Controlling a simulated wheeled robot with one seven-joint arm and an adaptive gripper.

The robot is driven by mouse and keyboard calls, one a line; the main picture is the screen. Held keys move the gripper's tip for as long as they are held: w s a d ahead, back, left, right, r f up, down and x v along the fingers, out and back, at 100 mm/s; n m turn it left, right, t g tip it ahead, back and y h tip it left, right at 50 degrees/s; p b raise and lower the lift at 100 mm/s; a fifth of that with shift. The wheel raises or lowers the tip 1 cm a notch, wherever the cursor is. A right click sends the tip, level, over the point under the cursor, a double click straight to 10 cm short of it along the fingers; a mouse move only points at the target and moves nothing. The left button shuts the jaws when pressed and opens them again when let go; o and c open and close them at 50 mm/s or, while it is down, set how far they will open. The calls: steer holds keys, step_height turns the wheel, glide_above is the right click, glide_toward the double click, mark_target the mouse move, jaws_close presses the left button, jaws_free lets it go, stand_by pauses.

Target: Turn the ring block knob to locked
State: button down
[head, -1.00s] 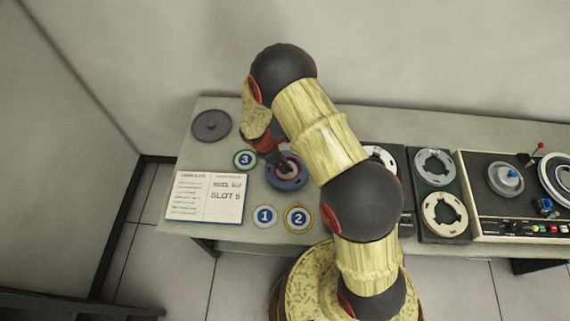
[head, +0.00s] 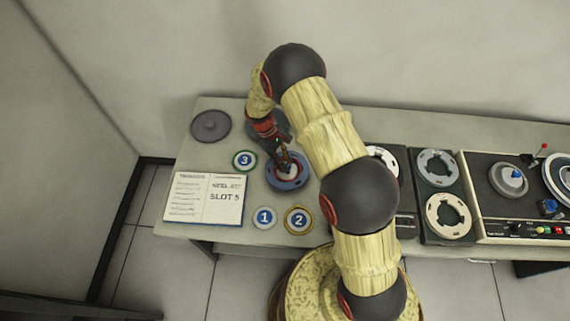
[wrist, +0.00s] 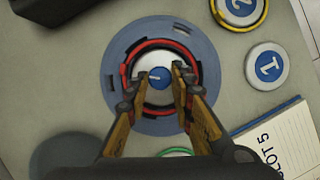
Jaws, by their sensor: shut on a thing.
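The ring block (head: 286,184) is a flat blue disc on the table, left of my arm in the head view. In the wrist view the ring block (wrist: 114,58) shows a red and black ring around a pale centre. A small blue knob (wrist: 158,77) with a white mark sits in that centre. My gripper (wrist: 161,78) reaches over the disc with one finger on each side of the knob, closed on it. In the head view my gripper (head: 289,169) partly covers the block. No locked label is readable.
Round tokens 1 (head: 264,217), 2 (head: 299,219) and 3 (head: 244,160) lie around the block. An open notebook (head: 203,198) lies to the left, a dark disc (head: 210,126) behind it. Reel plates (head: 436,167) and a control deck (head: 497,227) stand to the right.

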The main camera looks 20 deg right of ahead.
stand_by(0.4)
steer(key=c, duration=1.5)
jaws_free()
steer(key=shift+c, duration=0.2)
steer(key=v, duration=1.2)
steer(key=shift+w+m, duration=0.1)
steer(key=shift+m, duration=0.2)
